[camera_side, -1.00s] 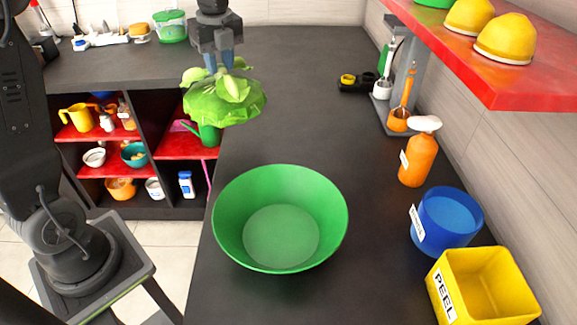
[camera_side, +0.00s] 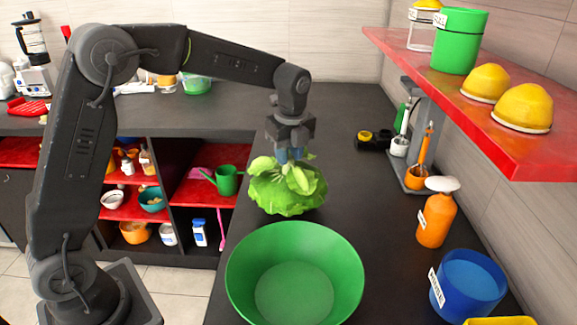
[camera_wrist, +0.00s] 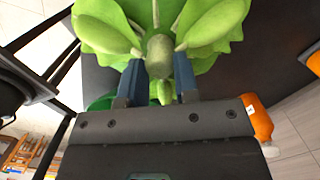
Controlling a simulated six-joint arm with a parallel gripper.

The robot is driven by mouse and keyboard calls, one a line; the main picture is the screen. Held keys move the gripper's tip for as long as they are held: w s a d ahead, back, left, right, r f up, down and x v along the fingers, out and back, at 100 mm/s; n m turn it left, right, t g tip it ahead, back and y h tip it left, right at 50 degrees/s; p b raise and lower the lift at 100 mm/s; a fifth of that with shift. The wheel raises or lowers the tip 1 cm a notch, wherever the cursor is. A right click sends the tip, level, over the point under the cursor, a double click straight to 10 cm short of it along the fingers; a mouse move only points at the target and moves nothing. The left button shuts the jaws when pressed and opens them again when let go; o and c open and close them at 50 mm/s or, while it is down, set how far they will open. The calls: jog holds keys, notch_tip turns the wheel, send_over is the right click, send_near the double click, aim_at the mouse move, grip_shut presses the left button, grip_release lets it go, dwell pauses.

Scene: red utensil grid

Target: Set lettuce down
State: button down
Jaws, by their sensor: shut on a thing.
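The lettuce (camera_side: 287,192) is a green leafy head hanging from my gripper (camera_side: 291,156), just behind the green bowl in the side view. My gripper is shut on its stem end. In the wrist view the lettuce (camera_wrist: 160,50) sits between the two blue-grey fingers of my gripper (camera_wrist: 158,88). The large green bowl (camera_side: 345,255) stands empty on the dark counter. Whether the lettuce's underside touches the counter is hard to tell, but it looks held above it.
An orange bottle (camera_side: 436,220) and a blue container (camera_side: 467,285) stand to the right of the bowl. A red shelf (camera_side: 450,107) with yellow bowls overhangs the right side. The counter (camera_side: 345,180) right of the lettuce is clear.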

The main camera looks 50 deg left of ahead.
aim_at(288, 167)
jog(key=shift+f, duration=1.9)
jog(key=c, duration=0.9)
grip_release()
jog(key=shift+o, duration=0.2)
notch_tip(288, 167, up, 12)
jog(key=d, duration=0.1)
jog(key=shift+s, duration=0.2)
